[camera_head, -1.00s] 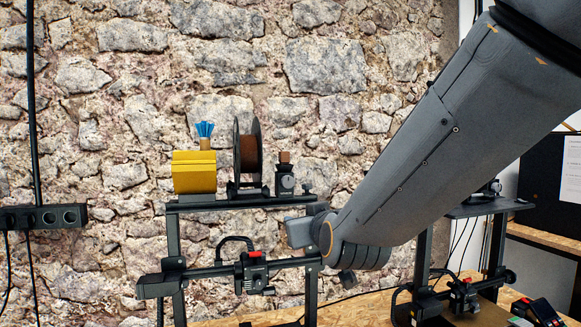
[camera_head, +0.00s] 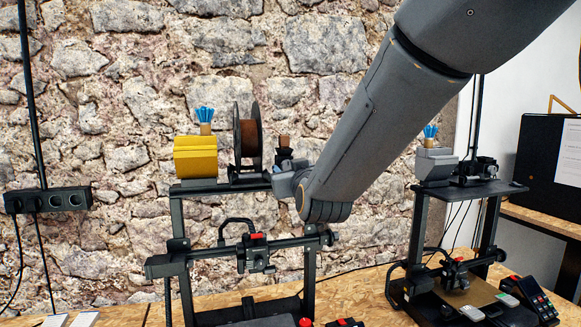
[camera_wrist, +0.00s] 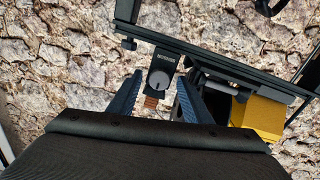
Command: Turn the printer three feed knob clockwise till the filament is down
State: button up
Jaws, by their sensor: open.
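A small dark feeder with a pale round feed knob (camera_wrist: 160,80) sits on the left printer's top bar. In the wrist view the knob is between my gripper's (camera_wrist: 160,77) two blue-grey fingers, which are open with space on both sides; contact is not seen. A short brown filament piece (camera_wrist: 151,102) shows at the feeder. In the head view the feeder (camera_head: 284,157) is partly covered by my arm, and the brown piece (camera_head: 284,141) stands above it. No printer number is readable.
A brown filament spool (camera_head: 248,143) and a yellow box (camera_head: 195,157) with a blue brush stand beside the feeder. The printer's frame (camera_head: 176,225) is below. Another printer (camera_head: 418,225) stands at right. A power strip (camera_head: 48,200) hangs at left on the stone wall.

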jog(key=shift+w, duration=0.1)
jog(key=c, duration=1.1)
jog(key=shift+o, duration=0.2)
jog(key=shift+m+b, duration=0.4)
jog(key=shift+b, duration=0.05)
jog(key=m+b, duration=0.3)
jog(key=b, duration=0.1)
jog(key=shift+f+m, duration=0.1)
jog(key=shift+m, duration=0.3)
jog(key=m+b, duration=0.5)
jog(key=b, duration=0.1)
jog(key=shift+g, duration=0.3)
jog(key=m+b, duration=0.5)
jog(key=b, duration=0.3)
jog(key=shift+y, duration=0.3)
jog(key=m+b, duration=0.4)
jog(key=shift+r+b, duration=0.2)
jog(key=shift+b, duration=0.1)
jog(key=shift+m, duration=0.3)
